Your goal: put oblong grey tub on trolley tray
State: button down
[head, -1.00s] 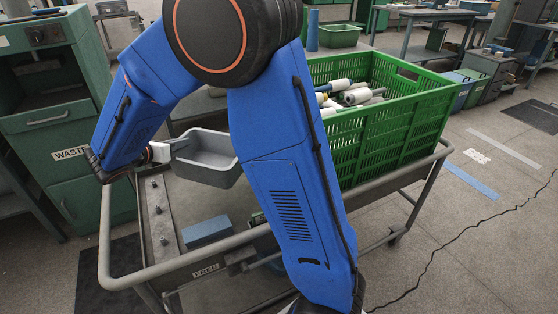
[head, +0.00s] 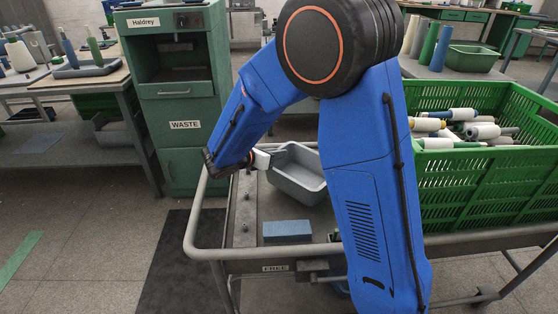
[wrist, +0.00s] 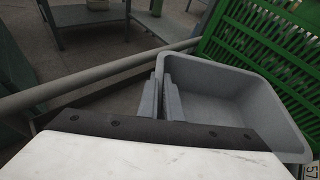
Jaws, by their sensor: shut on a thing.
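The oblong grey tub (head: 299,180) hangs level at the left part of the trolley, partly behind my arm in the head view. My gripper (head: 279,158) is shut on the tub's near-left wall. In the wrist view, my gripper's fingers (wrist: 166,100) pinch the wall of the grey tub (wrist: 232,98), which is empty inside. The trolley tray (head: 243,215) is grey, with a raised rail around it, and lies below the tub. I cannot tell whether the tub's base touches the tray.
A green crate (head: 470,190) of yarn cones fills the trolley's right side. A blue block (head: 287,230) lies on the tray's near part, and pegs stand along its left edge.

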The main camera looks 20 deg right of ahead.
aim_at(278, 163)
jog(key=shift+f, duration=1.6)
jog(key=c, duration=1.9)
grip_release()
jog(key=shift+c, duration=0.2)
